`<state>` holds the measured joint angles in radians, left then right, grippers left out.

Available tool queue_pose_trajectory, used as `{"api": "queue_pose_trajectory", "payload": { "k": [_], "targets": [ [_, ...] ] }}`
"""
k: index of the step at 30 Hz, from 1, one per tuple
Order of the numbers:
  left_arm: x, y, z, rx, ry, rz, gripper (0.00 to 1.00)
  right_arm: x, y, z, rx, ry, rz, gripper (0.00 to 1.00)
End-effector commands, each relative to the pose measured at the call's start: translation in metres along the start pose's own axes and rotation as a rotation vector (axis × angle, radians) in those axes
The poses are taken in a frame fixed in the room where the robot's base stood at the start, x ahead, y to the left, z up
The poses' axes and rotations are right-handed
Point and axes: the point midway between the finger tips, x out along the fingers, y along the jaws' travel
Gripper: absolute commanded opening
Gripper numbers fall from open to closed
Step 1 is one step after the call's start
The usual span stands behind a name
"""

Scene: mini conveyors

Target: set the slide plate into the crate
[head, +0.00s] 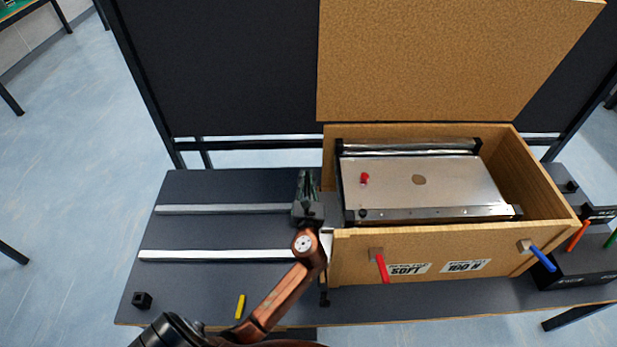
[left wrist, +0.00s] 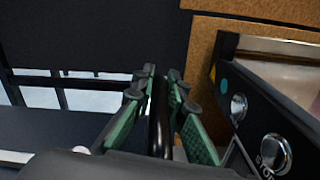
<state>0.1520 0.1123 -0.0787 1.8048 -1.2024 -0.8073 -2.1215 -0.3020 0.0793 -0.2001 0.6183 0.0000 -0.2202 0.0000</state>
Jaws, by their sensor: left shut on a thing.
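The slide plate (head: 440,185) is a silver flat panel in a dark frame with a chrome roller along its back. It lies within the outline of the open wooden crate (head: 450,250) in the head view; I cannot tell how deep it sits. My left gripper (head: 307,182) is at the crate's left side. In the left wrist view its green fingers (left wrist: 158,105) are shut on a black bar (left wrist: 159,122). Whether the bar joins the plate's frame is hidden. A black panel with buttons (left wrist: 270,125) is close to the right of the fingers. My right gripper is not in view.
The crate's lid (head: 450,60) stands open behind it. Two pale rails (head: 215,256) lie on the dark table left of the crate, near a yellow piece (head: 240,306) and a black block (head: 142,300). Red (head: 381,267) and blue (head: 542,258) handles stick out from the crate's front.

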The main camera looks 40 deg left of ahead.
Motion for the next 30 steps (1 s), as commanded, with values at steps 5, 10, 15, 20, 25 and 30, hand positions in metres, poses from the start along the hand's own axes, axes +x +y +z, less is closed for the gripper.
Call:
{"api": "queue_pose_trajectory", "payload": {
  "k": [5,10,15,20,25,30],
  "targets": [
    [0.001,0.005,-0.003,0.006,0.005,0.012,0.19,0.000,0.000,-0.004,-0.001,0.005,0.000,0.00],
    [0.001,0.001,-0.001,0.005,0.003,0.005,0.29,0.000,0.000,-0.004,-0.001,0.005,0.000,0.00],
    [0.001,0.000,-0.001,0.004,0.002,0.004,0.29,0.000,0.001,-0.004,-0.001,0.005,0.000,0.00],
    [-0.004,0.000,-0.001,0.003,0.002,0.003,0.29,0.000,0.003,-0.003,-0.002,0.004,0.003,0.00],
    [-0.027,0.000,-0.001,0.003,0.003,0.002,0.29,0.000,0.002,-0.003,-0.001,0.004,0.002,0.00],
    [-0.064,0.000,-0.002,0.003,0.005,0.003,0.29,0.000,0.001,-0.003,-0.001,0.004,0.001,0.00]
  ]
}}
